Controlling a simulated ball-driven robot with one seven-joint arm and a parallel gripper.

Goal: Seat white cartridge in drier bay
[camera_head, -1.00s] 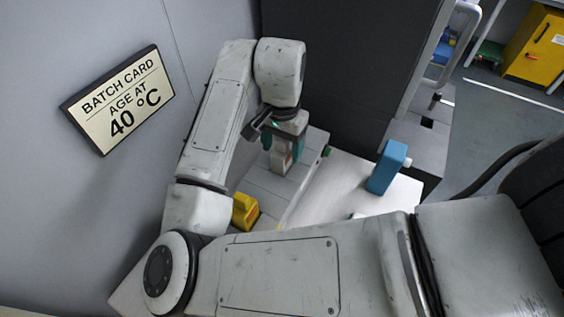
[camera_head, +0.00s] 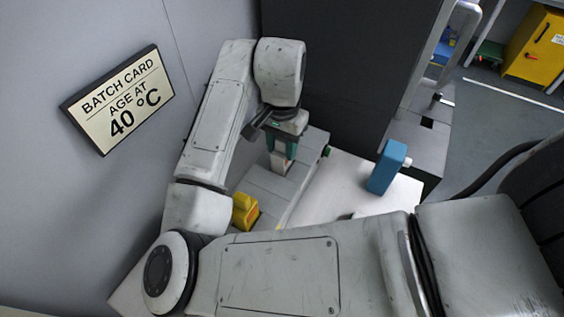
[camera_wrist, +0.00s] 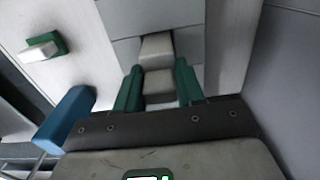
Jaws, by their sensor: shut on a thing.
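My gripper (camera_head: 281,150) has green fingers and is shut on the white cartridge (camera_head: 280,164), a pale upright block. It is over the grey stepped drier block (camera_head: 262,185), and the cartridge's lower end is at the block's top. In the wrist view, the gripper (camera_wrist: 158,88) has the pale cartridge (camera_wrist: 158,84) between its fingers, above the grey block face. A second pale face shows just beyond it, with a dark gap between. I cannot tell how deep the cartridge sits in the bay.
A yellow cartridge-like piece (camera_head: 245,211) sits in a recess at the block's near end. A blue block (camera_head: 386,168) stands on the white surface (camera_head: 338,190) to the right. A green-and-white knob (camera_wrist: 42,48) shows in the wrist view. A dark cabinet (camera_head: 345,75) rises behind.

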